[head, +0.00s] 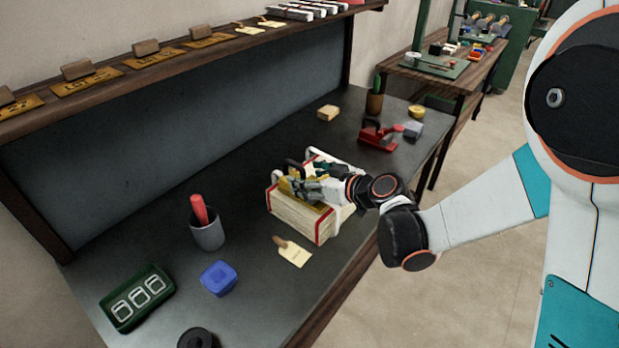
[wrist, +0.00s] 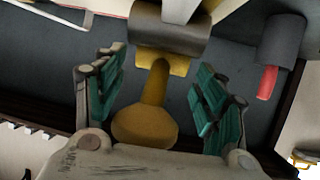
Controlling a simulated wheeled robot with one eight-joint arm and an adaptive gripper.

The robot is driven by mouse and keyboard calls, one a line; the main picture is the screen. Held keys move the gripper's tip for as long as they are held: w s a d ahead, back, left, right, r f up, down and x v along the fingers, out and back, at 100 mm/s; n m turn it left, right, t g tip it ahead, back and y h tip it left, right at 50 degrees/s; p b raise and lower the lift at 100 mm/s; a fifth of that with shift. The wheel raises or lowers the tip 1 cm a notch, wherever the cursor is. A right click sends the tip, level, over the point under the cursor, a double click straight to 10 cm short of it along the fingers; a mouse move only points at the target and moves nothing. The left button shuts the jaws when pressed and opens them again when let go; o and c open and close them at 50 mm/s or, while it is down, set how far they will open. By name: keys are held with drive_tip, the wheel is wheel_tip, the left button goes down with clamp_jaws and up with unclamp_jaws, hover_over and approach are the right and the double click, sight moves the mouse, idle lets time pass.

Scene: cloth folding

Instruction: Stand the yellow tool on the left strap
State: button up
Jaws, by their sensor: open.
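The yellow tool (wrist: 145,122) shows in the wrist view with a rounded knob, a narrower neck and a grey metal piece beyond it. My gripper (wrist: 157,78) is open, with one teal-padded finger on each side of the tool's neck and a visible gap on both sides. In the head view my gripper (head: 303,187) is over a cream block-like stack (head: 296,217) with red straps; one red strap (head: 322,226) shows near its right end. The yellow tool (head: 287,186) is partly hidden there by my gripper, so its exact contact with the stack and left strap is unclear.
A red tool (head: 378,136) lies behind right. Bare bench (head: 160,240) shows at left.

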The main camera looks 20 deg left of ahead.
drive_tip(key=shift+r, duration=0.2)
drive_tip(key=p+v, duration=0.3)
drive_tip(key=v, duration=0.9)
drive_tip(key=s+d+r+m+h, duration=0.3)
drive_tip(key=s+d+m+h, duration=0.3)
drive_tip(key=s+d, duration=0.3)
drive_tip(key=s+d+r+m+h, duration=0.4)
drive_tip(key=s+d, duration=0.4)
drive_tip(key=d, duration=1)
drive_tip(key=shift+s+r+m+h, duration=0.15)
drive_tip(key=shift+s+m+h, duration=0.25)
drive_tip(key=shift+m+h, duration=0.55)
drive_tip(key=shift+d, duration=0.1)
